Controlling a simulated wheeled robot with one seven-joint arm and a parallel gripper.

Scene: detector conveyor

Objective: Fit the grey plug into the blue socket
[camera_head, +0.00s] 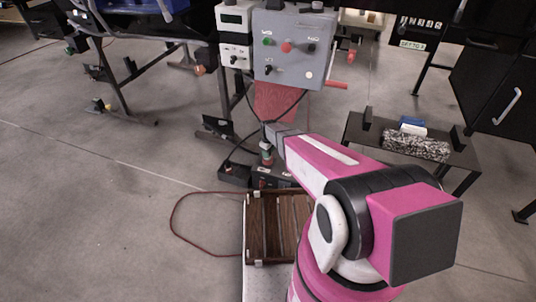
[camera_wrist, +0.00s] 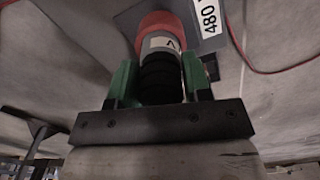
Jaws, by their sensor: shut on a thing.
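My gripper (camera_wrist: 159,76) shows green fingers in the wrist view, shut on both sides of the grey plug (camera_wrist: 160,45). The plug has a black ribbed part between the fingers and a light body with a label. A red ring (camera_wrist: 160,22) sits at its far end, close to a grey plate. I cannot tell whether the ring belongs to the plug or to a socket. In the head view my gripper (camera_head: 267,147) is low, below the grey control box, and is small and partly hidden by my arm. I cannot make out a blue socket.
A grey control box (camera_head: 287,50) with knobs stands behind my gripper. A wooden slatted pallet (camera_head: 262,215) lies in front of it. A low black bench (camera_head: 455,158) with a speckled block (camera_head: 415,147) stands at right. A red cable (camera_head: 172,222) loops on open floor at left.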

